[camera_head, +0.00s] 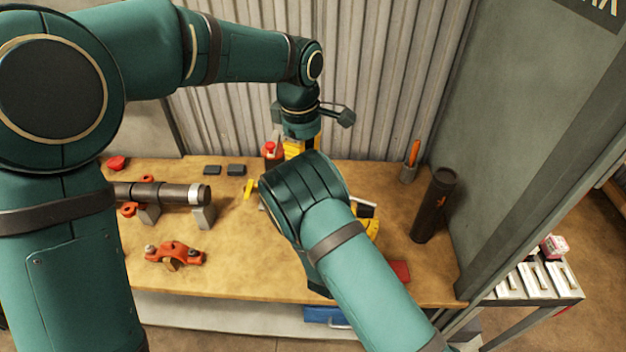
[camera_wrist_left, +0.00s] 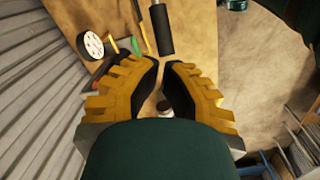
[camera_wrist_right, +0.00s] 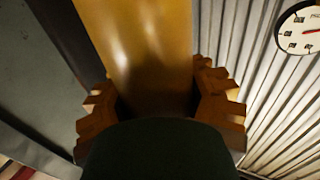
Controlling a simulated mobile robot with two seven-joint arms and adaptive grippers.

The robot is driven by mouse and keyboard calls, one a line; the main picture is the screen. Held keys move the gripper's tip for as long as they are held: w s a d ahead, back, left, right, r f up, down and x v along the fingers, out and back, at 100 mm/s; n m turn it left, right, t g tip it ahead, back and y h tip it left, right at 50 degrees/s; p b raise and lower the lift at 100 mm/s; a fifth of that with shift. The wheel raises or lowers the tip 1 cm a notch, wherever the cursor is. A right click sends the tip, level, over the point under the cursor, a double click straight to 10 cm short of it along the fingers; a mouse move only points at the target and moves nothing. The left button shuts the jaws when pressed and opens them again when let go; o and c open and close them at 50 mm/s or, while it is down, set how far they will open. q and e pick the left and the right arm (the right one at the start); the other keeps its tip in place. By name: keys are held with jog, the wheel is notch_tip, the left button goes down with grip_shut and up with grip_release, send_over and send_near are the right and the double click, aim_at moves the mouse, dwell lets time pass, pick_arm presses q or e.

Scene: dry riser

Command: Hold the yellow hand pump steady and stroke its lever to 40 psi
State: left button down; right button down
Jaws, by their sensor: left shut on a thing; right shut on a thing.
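The yellow pump body (camera_wrist_right: 140,50) fills the middle of the right wrist view, between the fingers of my right gripper (camera_wrist_right: 160,95), which is shut on it. In the head view my right wrist hides most of the pump. The dial gauge (camera_wrist_right: 301,30) has a red needle and is cut by the frame edge; I cannot read its value. It also shows in the left wrist view (camera_wrist_left: 92,45). There the lever's black grip (camera_wrist_left: 163,30) meets the tips of my left gripper (camera_wrist_left: 163,64), which is shut, seemingly on the lever; the exact contact is unclear.
On the wooden bench (camera_head: 235,260) lie a dark pipe (camera_head: 160,192) on supports and a red clamp (camera_head: 174,253). Corrugated wall (camera_head: 245,110) rises behind.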

pick_arm(q)
jog(key=n, duration=0.2)
jog(key=r+n, duration=0.1)
jog(key=n, duration=0.1)
jog(key=shift+d+n+g+h, duration=0.15)
jog(key=shift+n+g+h, duration=0.15)
jog(key=shift+n, duration=0.1)
jog(key=shift+d+f, duration=0.2)
jog(key=shift+f, duration=1.55)
jog(key=shift+d+f, duration=0.15)
jog(key=shift+f, duration=1.6)
jog(key=shift+f, duration=0.1)
jog(key=shift+f, duration=2.1)
